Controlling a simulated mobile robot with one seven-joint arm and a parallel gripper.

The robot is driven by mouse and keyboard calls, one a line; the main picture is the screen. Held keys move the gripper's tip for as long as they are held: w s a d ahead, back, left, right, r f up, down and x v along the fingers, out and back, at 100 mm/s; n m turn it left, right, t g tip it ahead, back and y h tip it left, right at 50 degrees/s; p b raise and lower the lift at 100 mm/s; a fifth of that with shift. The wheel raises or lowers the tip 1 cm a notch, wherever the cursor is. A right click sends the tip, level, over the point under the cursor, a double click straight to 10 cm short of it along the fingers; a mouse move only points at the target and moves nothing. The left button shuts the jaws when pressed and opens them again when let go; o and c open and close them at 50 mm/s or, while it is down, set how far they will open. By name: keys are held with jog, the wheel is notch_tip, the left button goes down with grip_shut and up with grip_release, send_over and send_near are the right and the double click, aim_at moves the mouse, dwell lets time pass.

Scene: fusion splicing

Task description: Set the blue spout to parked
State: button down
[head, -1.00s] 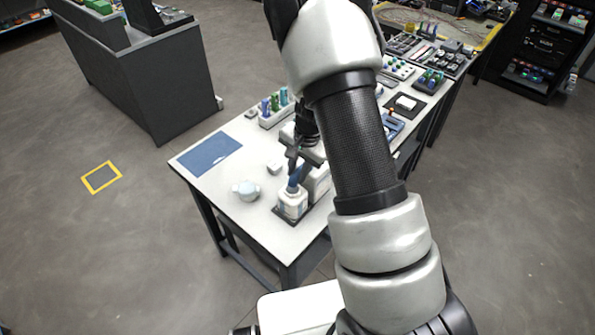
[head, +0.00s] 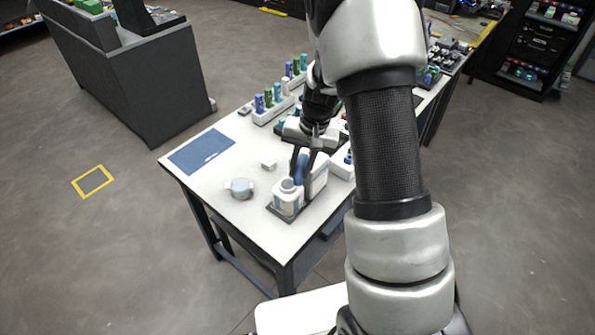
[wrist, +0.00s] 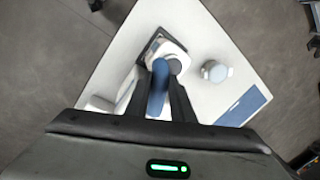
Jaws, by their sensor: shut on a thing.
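The blue spout (head: 301,167) is between the fingers of my gripper (head: 303,160), which is shut on it. It also shows in the wrist view (wrist: 158,88), running between the two dark fingers toward a white bottle. The white bottle (head: 287,200) stands upright on a dark tray (head: 284,213) near the table's front corner, with its round grey top bare in the head view. A second white container (head: 319,178) stands right behind it on the tray. I cannot tell whether the spout touches either container.
A pale round jar (head: 240,188) and a small white block (head: 268,164) stand left of the tray on the white table. A blue mat (head: 202,152) lies at the left end. A rack of blue and green tubes (head: 268,105) stands behind. The front left tabletop is mostly clear.

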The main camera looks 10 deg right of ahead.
jog(key=shift+d+n, duration=0.15)
jog(key=shift+n, duration=0.25)
jog(key=c, duration=1.5)
grip_release()
jog(key=shift+c, duration=0.2)
jog(key=s+d+r, duration=0.1)
jog(key=d+r, duration=0.2)
jog(key=r, duration=1.4)
jog(key=shift+s, duration=0.1)
